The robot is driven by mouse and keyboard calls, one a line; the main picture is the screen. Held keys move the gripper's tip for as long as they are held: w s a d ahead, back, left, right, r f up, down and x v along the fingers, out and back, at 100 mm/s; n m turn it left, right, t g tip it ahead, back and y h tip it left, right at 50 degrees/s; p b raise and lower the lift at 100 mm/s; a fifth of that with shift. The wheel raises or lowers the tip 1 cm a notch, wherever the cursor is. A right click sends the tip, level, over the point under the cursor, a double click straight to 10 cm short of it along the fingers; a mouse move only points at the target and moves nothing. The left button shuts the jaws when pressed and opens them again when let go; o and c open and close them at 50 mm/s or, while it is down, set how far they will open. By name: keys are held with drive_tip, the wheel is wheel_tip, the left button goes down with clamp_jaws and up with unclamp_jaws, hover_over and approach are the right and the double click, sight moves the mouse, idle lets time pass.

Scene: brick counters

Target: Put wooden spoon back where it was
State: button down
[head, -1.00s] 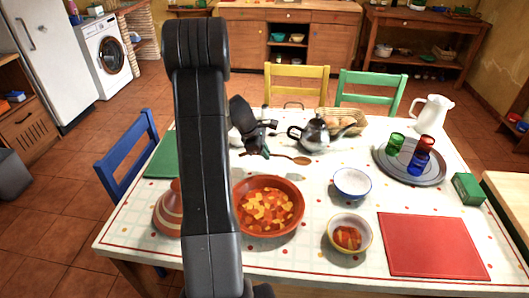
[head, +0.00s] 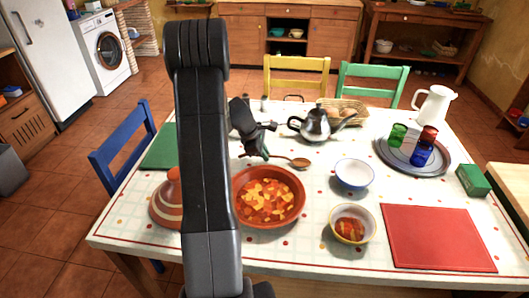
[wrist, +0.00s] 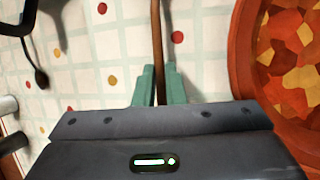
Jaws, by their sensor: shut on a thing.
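The wooden spoon (head: 299,162) shows in the head view with its bowl to the right of my gripper (head: 262,155), behind the stew dish. In the wrist view its thin brown handle (wrist: 156,35) runs down between the green fingertips of my gripper (wrist: 155,88), which are shut on it. The handle's end is hidden by the gripper body. The spoon is at or just above the tablecloth; I cannot tell whether it touches.
The orange stew dish (head: 298,205) is close in front of the gripper. A metal teapot (head: 315,125) stands behind the spoon. A white bowl (head: 354,174), a bowl of red food (head: 351,225), a red mat (head: 437,238) and a tray of cups (head: 437,168) lie to the right.

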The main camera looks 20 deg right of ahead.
drive_tip(key=shift+f, duration=0.25)
drive_tip(key=c, duration=1.4)
unclamp_jaws()
drive_tip(key=shift+r, duration=0.15)
drive_tip(key=v, duration=1.3)
drive_tip(key=shift+a+r, duration=0.2)
drive_tip(key=shift+r, duration=0.05)
drive_tip(key=shift+f, duration=0.15)
